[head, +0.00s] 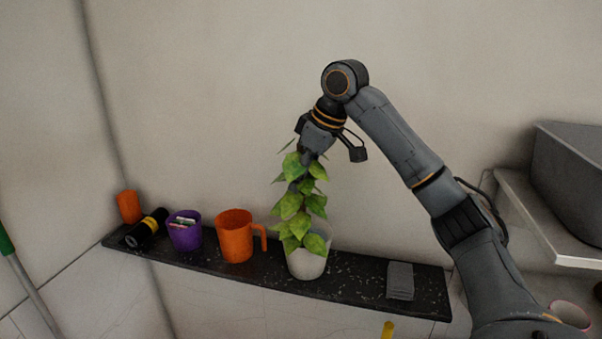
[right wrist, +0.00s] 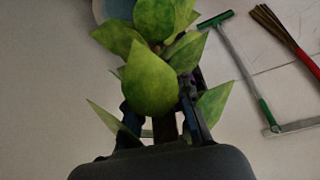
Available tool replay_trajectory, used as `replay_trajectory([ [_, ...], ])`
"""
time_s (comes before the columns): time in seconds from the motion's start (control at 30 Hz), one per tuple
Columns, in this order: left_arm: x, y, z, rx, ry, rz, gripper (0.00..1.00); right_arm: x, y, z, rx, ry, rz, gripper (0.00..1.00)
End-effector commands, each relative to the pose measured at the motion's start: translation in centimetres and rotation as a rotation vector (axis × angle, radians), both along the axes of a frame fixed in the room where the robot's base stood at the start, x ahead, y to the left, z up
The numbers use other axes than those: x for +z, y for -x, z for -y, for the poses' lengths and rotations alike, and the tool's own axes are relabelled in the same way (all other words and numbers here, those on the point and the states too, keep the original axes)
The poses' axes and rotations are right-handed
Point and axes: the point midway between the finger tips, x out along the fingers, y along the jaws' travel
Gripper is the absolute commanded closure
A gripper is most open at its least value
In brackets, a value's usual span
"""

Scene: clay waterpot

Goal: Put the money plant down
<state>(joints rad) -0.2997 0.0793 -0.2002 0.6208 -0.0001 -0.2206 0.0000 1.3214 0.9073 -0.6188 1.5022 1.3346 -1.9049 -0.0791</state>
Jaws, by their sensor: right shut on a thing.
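The money plant (head: 300,205) has green leaves and stands upright in a pale pot (head: 306,265). The pot is at the dark speckled shelf, right of the orange mug; I cannot tell whether it touches the shelf surface. My right gripper (head: 306,158) is at the top of the plant, pointing down, shut on its upper stem. In the right wrist view the leaves (right wrist: 152,78) fill the middle and hide part of the fingers (right wrist: 165,115). My left gripper is not in view.
The black shelf (head: 350,295) also holds an orange mug (head: 234,238), a purple cup (head: 185,232), a black-and-yellow cylinder (head: 147,228), an orange cup (head: 129,207) and a grey block (head: 400,280). Bare shelf lies between pot and block. A grey box (head: 580,175) stands at the right.

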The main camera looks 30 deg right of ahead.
Motion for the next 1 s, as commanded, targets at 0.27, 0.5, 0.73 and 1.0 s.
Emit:
replay_trajectory([
  [0.27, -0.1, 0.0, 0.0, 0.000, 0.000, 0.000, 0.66, 0.0, 0.0, 0.0, 0.001, -0.001, 0.005, 1.00],
  [0.5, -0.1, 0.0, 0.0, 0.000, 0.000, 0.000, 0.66, -0.2, 0.0, 0.0, 0.000, 0.000, 0.000, 0.58],
  [0.73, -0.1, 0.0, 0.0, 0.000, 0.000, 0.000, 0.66, 0.0, 0.0, 0.0, 0.000, 0.000, 0.000, 0.58],
  [1.0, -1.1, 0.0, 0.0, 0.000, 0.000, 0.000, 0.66, 3.3, 1.1, 0.7, -0.001, 0.000, 0.006, 0.58],
])
